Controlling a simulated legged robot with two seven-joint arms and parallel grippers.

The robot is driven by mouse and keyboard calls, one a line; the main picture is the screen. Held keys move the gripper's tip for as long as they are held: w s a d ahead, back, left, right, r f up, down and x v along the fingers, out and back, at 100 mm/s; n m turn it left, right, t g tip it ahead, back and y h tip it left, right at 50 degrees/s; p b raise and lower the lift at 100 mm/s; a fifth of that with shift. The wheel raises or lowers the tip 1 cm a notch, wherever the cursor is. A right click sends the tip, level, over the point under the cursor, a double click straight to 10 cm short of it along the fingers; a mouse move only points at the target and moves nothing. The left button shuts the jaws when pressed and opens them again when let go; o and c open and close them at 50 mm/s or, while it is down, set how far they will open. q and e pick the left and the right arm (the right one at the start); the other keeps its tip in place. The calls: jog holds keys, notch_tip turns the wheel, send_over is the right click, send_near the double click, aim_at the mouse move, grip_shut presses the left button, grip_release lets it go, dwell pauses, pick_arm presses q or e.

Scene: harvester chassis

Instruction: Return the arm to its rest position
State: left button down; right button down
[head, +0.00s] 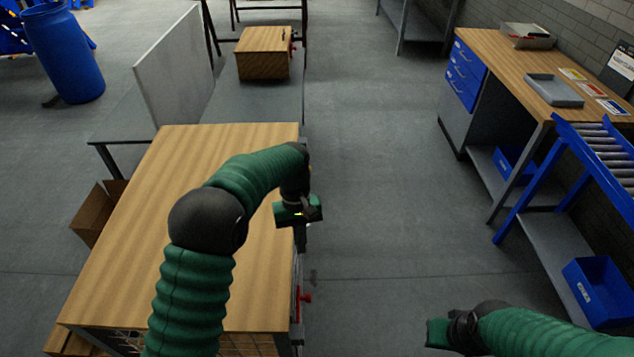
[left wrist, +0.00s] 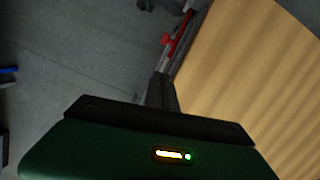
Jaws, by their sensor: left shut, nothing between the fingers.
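My left arm, in a green ribbed sleeve, reaches over the wooden-topped chassis (head: 150,200) in the head view. My left gripper (head: 301,246) points down at the chassis's right edge, shut and empty. In the left wrist view, the dark closed fingers (left wrist: 161,92) show beside the wooden top (left wrist: 250,80). My right arm comes in at the lower right. Its gripper end (head: 438,335) hangs over the floor, and its fingers cannot be made out.
A red clamp or handle (head: 304,298) sits on the chassis's right side, close below my left gripper. A wooden box (head: 264,55) stands on a grey table behind. A workbench (head: 500,65) and blue roller conveyor (head: 590,150) stand right. The middle aisle floor is clear.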

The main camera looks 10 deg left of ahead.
pick_arm(q)
jog(key=s+a+m+t, duration=0.1)
jog(key=s, duration=0.2)
jog(key=s+a+r+m+t, duration=0.1)
jog(key=s, duration=0.2)
jog(key=s+a+r+t, duration=0.1)
jog(key=s, duration=0.2)
jog(key=shift+s+a+m+y, duration=0.1)
jog(key=shift+a+m+y, duration=0.3)
jog(key=s, duration=0.3)
jog(key=s+a+m+t, duration=0.1)
jog(key=s, duration=0.2)
jog(key=s+a+t, duration=0.1)
jog(key=s, duration=0.2)
jog(key=shift+s+f+m, duration=0.2)
jog(key=shift+s+m, duration=0.05)
jog(key=shift+m, duration=0.15)
jog(key=shift+s+f, duration=0.1)
jog(key=shift+s, duration=0.25)
jog(key=shift+w+f, duration=0.2)
jog(key=shift+w, duration=0.1)
jog(key=shift+s+r, duration=0.1)
jog(key=shift+s, duration=0.1)
jog(key=shift+w, duration=0.1)
